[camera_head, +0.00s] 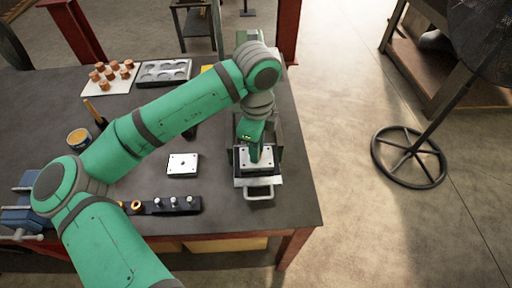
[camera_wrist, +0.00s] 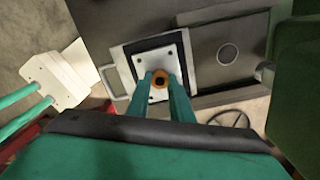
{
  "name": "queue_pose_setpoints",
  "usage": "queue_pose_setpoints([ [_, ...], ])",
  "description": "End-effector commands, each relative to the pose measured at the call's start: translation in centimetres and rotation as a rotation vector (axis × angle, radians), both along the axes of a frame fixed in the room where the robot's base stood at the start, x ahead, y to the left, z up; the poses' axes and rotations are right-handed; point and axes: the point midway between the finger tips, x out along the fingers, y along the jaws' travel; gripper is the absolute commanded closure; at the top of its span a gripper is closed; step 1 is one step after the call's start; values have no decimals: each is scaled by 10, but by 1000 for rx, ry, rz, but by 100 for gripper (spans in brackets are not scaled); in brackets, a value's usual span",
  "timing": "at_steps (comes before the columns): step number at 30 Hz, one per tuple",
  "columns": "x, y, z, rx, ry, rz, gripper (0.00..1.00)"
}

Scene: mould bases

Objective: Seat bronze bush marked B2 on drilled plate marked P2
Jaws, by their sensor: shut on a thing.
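My gripper (camera_wrist: 160,84) is shut on a small orange-bronze bush (camera_wrist: 159,79) with a dark bore, seen between the fingertips in the wrist view. A white drilled plate (camera_wrist: 173,57) with small corner holes lies under the bush. Its centre is hidden by the bush and fingers, and I cannot tell whether the bush touches it. In the head view this plate (camera_head: 243,163) sits in a dark holder with a pale handle, under my gripper (camera_head: 255,158). A second white plate (camera_head: 183,164) lies on the table to the left. No markings are readable.
A black rack (camera_head: 172,205) near the table's front edge holds pins and an orange ring. A tray with round pockets (camera_head: 164,73) and a white board (camera_head: 96,81) with several copper-coloured pieces stand at the back left. A small orange-topped tin (camera_head: 78,138) stands at left.

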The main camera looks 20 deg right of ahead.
Motion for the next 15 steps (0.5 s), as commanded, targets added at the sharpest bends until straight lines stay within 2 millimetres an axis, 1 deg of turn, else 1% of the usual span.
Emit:
queue_pose_setpoints([
  [1, 0, 0, 0, 0, 0, 0, 75],
  [2, 0, 0, 0, 0, 0, 0, 68],
  [3, 0, 0, 0, 0, 0, 0, 59],
  [11, 0, 0, 0, 0, 0, 0, 58],
  [15, 0, 0, 6, 0, -1, 0, 58],
])
